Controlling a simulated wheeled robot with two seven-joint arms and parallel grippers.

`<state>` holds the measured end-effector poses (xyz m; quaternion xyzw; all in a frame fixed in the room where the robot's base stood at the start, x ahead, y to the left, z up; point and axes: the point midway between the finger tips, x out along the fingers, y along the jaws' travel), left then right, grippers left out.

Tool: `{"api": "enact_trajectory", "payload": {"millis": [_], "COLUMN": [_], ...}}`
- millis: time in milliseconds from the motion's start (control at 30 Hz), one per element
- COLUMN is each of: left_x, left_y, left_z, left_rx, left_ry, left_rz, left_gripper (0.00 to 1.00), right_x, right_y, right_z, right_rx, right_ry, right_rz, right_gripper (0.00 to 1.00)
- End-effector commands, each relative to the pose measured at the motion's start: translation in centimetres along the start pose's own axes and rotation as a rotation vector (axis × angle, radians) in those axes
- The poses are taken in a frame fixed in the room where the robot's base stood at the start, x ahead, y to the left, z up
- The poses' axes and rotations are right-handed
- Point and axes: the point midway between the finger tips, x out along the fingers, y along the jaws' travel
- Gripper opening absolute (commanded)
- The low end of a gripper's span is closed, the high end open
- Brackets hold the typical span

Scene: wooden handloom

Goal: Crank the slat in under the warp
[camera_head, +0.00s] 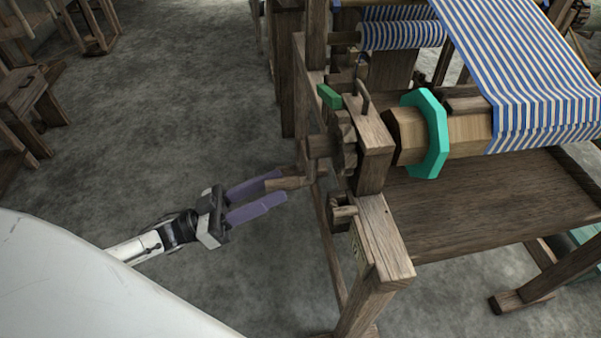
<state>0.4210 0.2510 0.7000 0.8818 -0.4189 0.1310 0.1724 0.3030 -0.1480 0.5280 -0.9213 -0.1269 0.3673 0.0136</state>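The striped blue-and-white warp (530,85) runs down onto a wooden beam (468,132) with a turquoise octagonal flange (438,135). A dark flat wooden piece (466,104), perhaps the slat, lies on top of the beam, its right end meeting the warp's edge. A wooden crank handle (291,183) sticks out left from the loom's side. My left gripper (281,186) reaches it from the left; its purple fingers are apart, with the handle's end between their tips. I cannot tell whether they clamp it. My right gripper is not in view.
The loom's side post (380,245) stands just right of my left gripper. A green lever (329,96) sits above the crank. A wide board (480,205) lies below the beam. Grey floor (170,110) is clear left of the loom; wooden furniture (32,105) stands at the far left.

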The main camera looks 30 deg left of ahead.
Motion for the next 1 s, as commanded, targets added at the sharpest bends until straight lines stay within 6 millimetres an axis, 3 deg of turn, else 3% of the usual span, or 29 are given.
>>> {"api": "enact_trajectory", "payload": {"millis": [100, 300, 500, 733, 767, 1000], "left_x": [2.5, 5.5, 6.7, 6.7, 6.7, 6.7], "left_y": [0.1, 0.1, 0.0, 0.0, 0.0, 0.0], "left_z": [-0.1, -0.1, 0.0, 0.0, 0.0, 0.0], "left_rx": [-0.001, 0.0, 0.0, -0.001, 0.0, 0.0], "left_ry": [0.005, 0.003, 0.001, 0.0, 0.0, 0.0], "left_rz": [0.002, 0.001, -0.001, -0.001, -0.001, -0.003], "left_gripper": [0.39, 0.39, 0.39, 0.39, 0.37, 0.0], "right_x": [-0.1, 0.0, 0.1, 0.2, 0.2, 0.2], "right_y": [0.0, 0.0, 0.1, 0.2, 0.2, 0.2], "right_z": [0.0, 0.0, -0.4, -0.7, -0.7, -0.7], "right_rx": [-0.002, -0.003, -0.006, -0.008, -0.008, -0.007], "right_ry": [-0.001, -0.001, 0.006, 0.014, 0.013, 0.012], "right_rz": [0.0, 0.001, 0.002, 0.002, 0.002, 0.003], "right_gripper": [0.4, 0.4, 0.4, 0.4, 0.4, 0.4]}}
